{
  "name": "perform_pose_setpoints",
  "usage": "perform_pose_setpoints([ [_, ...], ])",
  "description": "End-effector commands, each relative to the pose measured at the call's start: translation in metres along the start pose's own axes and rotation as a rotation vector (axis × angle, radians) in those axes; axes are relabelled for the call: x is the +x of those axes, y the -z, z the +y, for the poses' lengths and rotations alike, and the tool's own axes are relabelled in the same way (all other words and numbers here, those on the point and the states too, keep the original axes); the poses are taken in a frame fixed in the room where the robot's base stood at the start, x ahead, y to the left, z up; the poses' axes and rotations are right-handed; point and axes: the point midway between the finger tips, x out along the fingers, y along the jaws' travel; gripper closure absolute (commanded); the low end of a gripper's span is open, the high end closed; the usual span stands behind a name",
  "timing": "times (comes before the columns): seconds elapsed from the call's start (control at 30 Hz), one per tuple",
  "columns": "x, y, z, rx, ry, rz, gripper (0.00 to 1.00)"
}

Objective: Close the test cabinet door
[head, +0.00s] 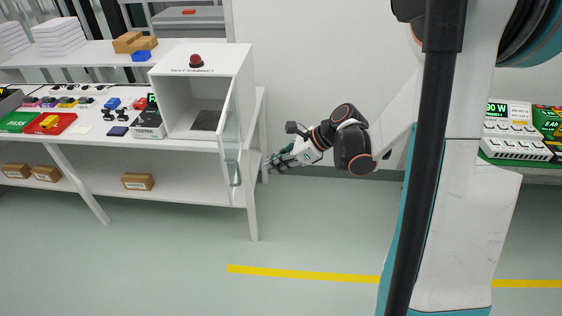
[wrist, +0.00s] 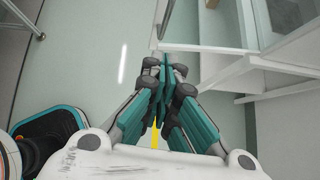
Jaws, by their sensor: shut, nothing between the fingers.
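The white test cabinet (head: 201,60) stands at the right end of the workbench, with a red dome on top. Its door (head: 231,130), a white-framed clear panel, stands open, swung out toward the front past the bench edge. Its grey handle (head: 234,173) is low near the door's free end. My gripper (head: 271,165) is shut and empty, just right of the door; I cannot tell whether it touches. In the wrist view my gripper's fingers (wrist: 164,63) are together, with a grey bar that looks like the handle (wrist: 167,17) beyond their tips.
The workbench (head: 90,137) holds a red tray (head: 52,124), a green tray (head: 17,122) and small parts left of the cabinet. Cardboard boxes sit on its lower shelf. Floor (head: 170,260) in front is clear, with a yellow line (head: 300,275). Another bench with chargers (head: 515,130) is at right.

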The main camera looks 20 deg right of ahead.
Motion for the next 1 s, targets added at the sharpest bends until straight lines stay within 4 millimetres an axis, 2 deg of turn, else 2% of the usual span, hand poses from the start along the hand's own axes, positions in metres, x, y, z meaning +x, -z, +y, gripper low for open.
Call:
perform_pose_setpoints([
  [0.03, 0.013, 0.001, 0.0, -0.004, -0.004, 0.0, 1.0],
  [0.2, 0.046, 0.001, 0.001, -0.004, -0.003, 0.0, 1.0],
  [0.4, 0.068, -0.016, 0.001, -0.004, -0.001, 0.001, 1.0],
  [0.6, 0.077, -0.026, 0.0, -0.003, -0.001, 0.001, 1.0],
  [1.0, 0.078, -0.028, 0.0, -0.002, 0.001, 0.001, 1.0],
])
